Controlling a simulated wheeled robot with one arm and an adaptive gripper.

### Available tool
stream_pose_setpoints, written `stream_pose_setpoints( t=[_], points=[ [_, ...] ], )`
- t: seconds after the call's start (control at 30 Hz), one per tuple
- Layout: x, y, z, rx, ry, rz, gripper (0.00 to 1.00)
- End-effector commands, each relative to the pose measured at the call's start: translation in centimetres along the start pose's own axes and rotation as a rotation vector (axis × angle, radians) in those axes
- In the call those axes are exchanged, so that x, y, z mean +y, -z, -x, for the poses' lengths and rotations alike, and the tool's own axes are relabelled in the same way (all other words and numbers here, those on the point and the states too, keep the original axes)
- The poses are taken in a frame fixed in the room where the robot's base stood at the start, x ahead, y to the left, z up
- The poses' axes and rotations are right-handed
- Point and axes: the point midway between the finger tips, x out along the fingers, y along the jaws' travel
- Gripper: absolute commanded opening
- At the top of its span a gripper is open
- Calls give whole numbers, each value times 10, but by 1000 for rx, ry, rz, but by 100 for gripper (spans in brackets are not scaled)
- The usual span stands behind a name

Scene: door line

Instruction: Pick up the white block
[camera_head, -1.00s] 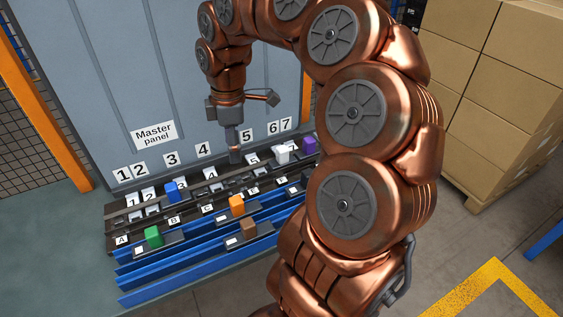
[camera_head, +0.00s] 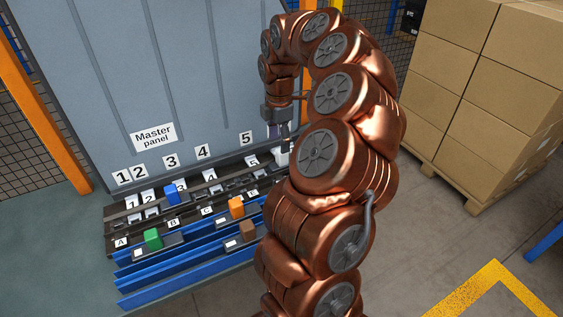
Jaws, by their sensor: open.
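The white block (camera_head: 282,159) sits in the back row of the rack, right of the number 5 slot, and is partly hidden by my gripper and arm. My gripper (camera_head: 284,146) points down just above it, with its fingers close to the block's top. The fingers are small here, and I cannot tell whether they touch the block. The purple block is not clearly visible behind my arm.
A blue block (camera_head: 171,193) stands in the back row at the left. A green block (camera_head: 153,238), an orange block (camera_head: 236,207) and a brown block (camera_head: 248,230) sit on the front steps. The Master panel (camera_head: 100,90) rises behind. Stacked cartons (camera_head: 480,100) stand at the right.

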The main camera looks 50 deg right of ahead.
Motion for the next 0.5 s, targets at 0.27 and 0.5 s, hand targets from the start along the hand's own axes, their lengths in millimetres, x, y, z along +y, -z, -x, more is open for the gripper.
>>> stream_pose_setpoints(
  t=[0.27, 0.5],
  points=[
    [-5, -4, -31, 2, 4, 0, 62],
    [-4, -4, -46, 2, 1, -1, 62]
  ],
)
